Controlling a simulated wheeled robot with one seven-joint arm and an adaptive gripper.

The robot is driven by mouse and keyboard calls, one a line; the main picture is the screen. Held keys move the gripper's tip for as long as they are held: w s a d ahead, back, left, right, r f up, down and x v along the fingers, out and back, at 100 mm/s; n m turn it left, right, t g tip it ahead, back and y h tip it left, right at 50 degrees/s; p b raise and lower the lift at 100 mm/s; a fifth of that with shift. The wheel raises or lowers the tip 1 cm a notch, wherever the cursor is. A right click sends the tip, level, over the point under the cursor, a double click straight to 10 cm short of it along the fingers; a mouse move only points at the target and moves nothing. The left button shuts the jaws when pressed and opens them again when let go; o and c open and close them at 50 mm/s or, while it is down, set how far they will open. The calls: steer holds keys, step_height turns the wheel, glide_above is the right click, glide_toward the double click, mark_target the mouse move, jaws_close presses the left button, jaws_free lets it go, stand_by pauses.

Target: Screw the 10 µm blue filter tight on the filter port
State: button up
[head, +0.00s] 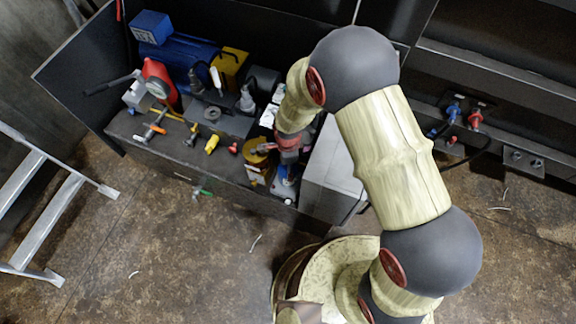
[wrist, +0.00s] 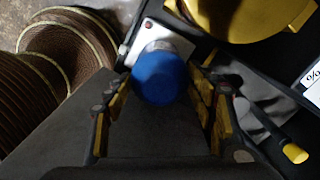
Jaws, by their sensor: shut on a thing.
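The blue filter (wrist: 160,80) sits between the two fingers of my gripper (wrist: 162,86) in the wrist view, its round end facing the camera. My gripper is shut on it. Just beyond the filter is a grey metal collar (wrist: 166,46) on a pale block (wrist: 148,38), which looks like the filter port. The filter appears in line with the collar; whether its thread is seated or tight cannot be told. In the head view, a bit of blue (head: 287,180) shows below my gripper (head: 287,158), partly hidden by the wrist. No 10 µm marking is readable.
A yellow round body (wrist: 250,14) is close at the upper right in the wrist view. A yellow-tipped handle (wrist: 294,153) lies at the right. In the head view, a pale grey cabinet (head: 333,178) stands right of my gripper; valves and a blue motor (head: 180,55) are left.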

steer(key=m, duration=0.4)
steer(key=shift+m+p, duration=0.35)
steer(key=shift+m, duration=0.05)
steer(key=m, duration=0.5)
steer(key=shift+p, duration=0.4)
steer(key=o, duration=1.4)
steer(key=shift+c, duration=0.2)
steer(key=shift+c, duration=0.4)
